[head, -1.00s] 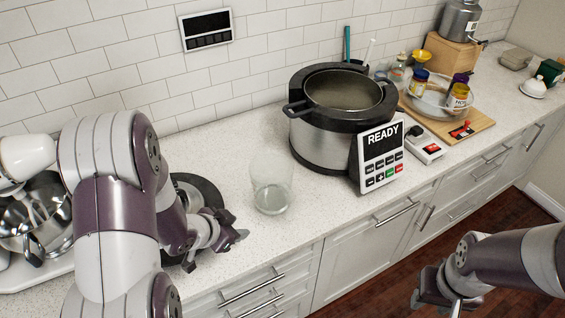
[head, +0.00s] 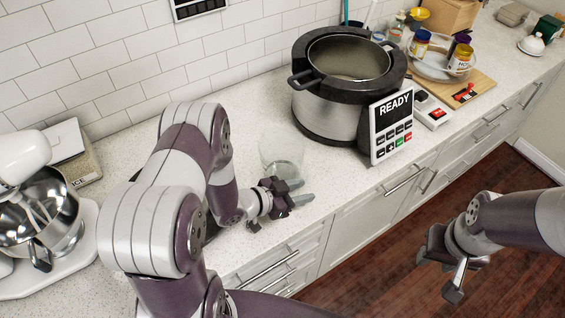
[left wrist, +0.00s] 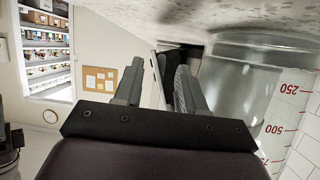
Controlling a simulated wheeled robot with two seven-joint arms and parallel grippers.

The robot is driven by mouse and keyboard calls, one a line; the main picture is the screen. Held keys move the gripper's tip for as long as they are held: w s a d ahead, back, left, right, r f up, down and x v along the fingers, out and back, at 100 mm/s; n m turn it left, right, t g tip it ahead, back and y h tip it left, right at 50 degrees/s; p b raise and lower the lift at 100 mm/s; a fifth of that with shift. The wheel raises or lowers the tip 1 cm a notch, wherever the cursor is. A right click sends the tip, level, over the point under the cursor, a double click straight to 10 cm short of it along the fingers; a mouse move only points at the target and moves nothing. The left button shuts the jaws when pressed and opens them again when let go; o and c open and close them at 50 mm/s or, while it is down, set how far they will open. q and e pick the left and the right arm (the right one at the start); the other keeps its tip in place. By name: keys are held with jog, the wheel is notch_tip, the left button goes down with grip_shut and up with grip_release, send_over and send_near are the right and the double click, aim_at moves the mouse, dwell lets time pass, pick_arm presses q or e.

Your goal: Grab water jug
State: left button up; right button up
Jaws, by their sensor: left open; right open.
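The water jug (head: 283,155) is a clear container standing on the counter in front of the pressure cooker. In the left wrist view the jug (left wrist: 245,90) fills the right side, with red marks such as 250 and 500 on its wall. My left gripper (head: 297,192) is open at the jug's near side, by the counter's front edge, and hides part of the jug's base. In the left wrist view its fingers (left wrist: 158,82) are apart with nothing between them, and the jug is to their right. My right gripper (head: 447,277) is open and empty over the floor.
A large pressure cooker (head: 325,110) with a panel reading READY stands right behind the jug. A stand mixer (head: 40,205) is at the left. A wooden board (head: 470,92) with a bowl and jars is at the right. Drawers (head: 265,268) lie below the counter edge.

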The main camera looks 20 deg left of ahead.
pick_arm(q)
jog(key=shift+w+d+f, duration=0.15)
jog(key=shift+w+d, duration=0.1)
jog(key=shift+d, duration=0.2)
jog(key=shift+a, duration=0.2)
grip_shut()
